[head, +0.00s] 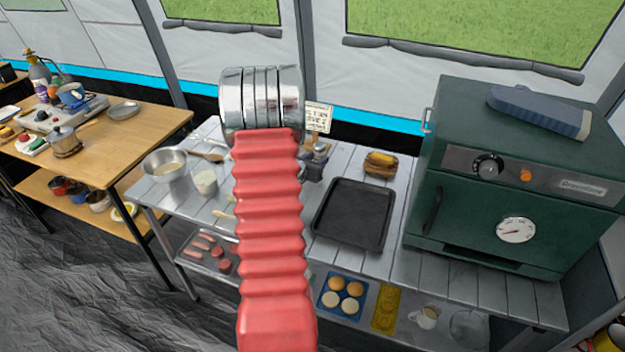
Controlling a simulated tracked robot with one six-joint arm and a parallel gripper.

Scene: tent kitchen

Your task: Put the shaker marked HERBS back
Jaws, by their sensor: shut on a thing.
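My red ribbed arm with its bright metal joint rises through the middle of the head view. The jaws of my gripper do not show; the arm may be hiding them. I cannot make out a shaker marked HERBS or read any such label. A small cluster of grey and tan items (316,158) stands on the slatted table just right of my arm, partly covered by it. It is too small to tell whether shakers or a rack are among them.
A dark baking tray (354,214) lies on the slatted table (398,255). A green oven (520,180) stands at right. A steel bowl (165,163) and a white cup (206,182) stand left of my arm. A small sign (318,117) stands at the back.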

